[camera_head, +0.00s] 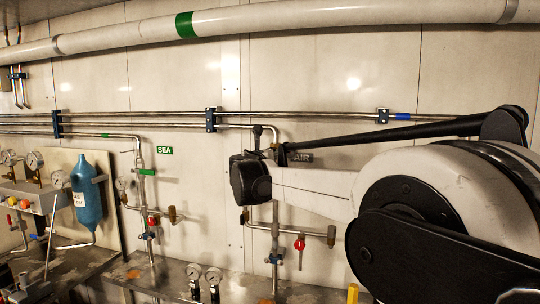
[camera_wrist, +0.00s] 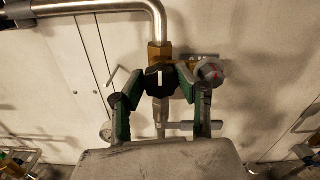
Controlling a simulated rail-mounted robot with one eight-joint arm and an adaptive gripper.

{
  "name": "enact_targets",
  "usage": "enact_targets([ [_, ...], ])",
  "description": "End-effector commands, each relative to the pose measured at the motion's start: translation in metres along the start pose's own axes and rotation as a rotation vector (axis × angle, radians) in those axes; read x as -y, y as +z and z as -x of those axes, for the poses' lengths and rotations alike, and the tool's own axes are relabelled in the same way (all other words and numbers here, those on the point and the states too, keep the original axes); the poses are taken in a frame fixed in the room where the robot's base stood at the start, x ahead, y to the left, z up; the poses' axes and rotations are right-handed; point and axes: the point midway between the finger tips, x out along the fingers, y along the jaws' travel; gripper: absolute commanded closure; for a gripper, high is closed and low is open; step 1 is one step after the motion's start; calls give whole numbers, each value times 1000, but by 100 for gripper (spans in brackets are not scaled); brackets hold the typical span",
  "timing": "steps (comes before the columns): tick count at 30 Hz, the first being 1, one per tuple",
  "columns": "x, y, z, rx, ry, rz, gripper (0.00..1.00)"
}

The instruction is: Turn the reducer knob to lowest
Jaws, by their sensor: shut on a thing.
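The reducer knob (camera_wrist: 157,84) is black with a white mark that stands about upright in the wrist view. It sits below a brass fitting (camera_wrist: 160,54) on the bent steel pipe. My gripper (camera_wrist: 162,79) has its two green-and-black fingers on either side of the knob and is shut on it. In the head view my arm and wrist cover the gripper and most of the knob's area.
In the head view an AIR label (camera_head: 300,157) is on the wall behind my arm. A red-handled valve (camera_head: 299,244) is below. Long pipes (camera_head: 330,114) run along the wall above. A blue cylinder (camera_head: 88,192) and gauges stand at the left.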

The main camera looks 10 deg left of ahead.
Motion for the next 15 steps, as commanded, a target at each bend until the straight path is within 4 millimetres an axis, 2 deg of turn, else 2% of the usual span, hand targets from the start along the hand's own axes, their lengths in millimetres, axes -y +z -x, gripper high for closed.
enact_targets([
  [1, 0, -1, 0, -1, 0, 0, 95],
  [2, 0, -1, 0, 0, 0, 0, 64],
  [5, 0, 0, 0, 0, 0, 0, 51],
  [6, 0, 0, 0, 0, 0, 0, 49],
  [15, 0, 0, 3, 0, 0, 0, 49],
])
